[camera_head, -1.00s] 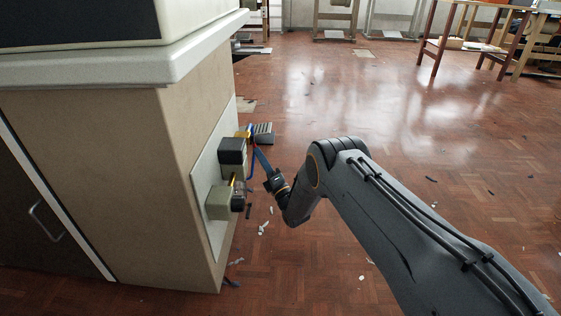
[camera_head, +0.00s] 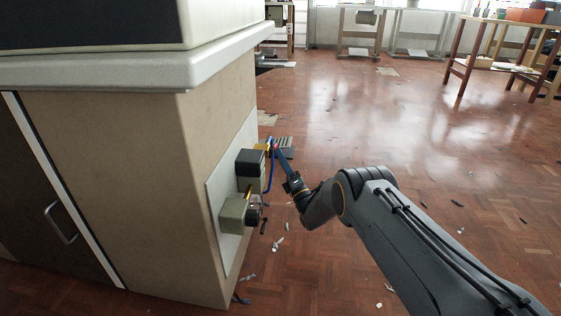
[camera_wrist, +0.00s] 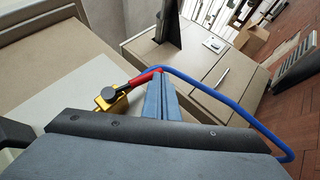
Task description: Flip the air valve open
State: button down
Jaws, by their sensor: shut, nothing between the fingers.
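The air valve (camera_wrist: 113,101) is a small brass body with a black round cap and a red lever (camera_wrist: 145,77). In the wrist view the lever points to the upper right, its far end close to my fingertips. In the head view the valve (camera_head: 262,147) sits at the far end of the panel on the cabinet's side. My gripper (camera_wrist: 162,75) is shut and empty, with its blue fingers beside the lever's end; I cannot tell whether they touch it. It also shows in the head view (camera_head: 278,150). A blue hose (camera_wrist: 215,92) passes just beyond the fingertips.
The pale panel (camera_head: 222,203) also carries a dark-topped box (camera_head: 248,168) and a grey-green box (camera_head: 235,214) in front of the valve. The worktop (camera_head: 140,70) overhangs the cabinet. Small debris lies on the wooden floor (camera_head: 400,130), which is mostly clear to the right.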

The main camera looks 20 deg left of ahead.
jog(key=shift+d, duration=0.1)
jog(key=s+d+f, duration=0.1)
jog(key=d+f, duration=0.7)
jog(key=f, duration=0.3)
jog(key=shift+s+p, duration=0.15)
jog(key=shift+p, duration=0.2)
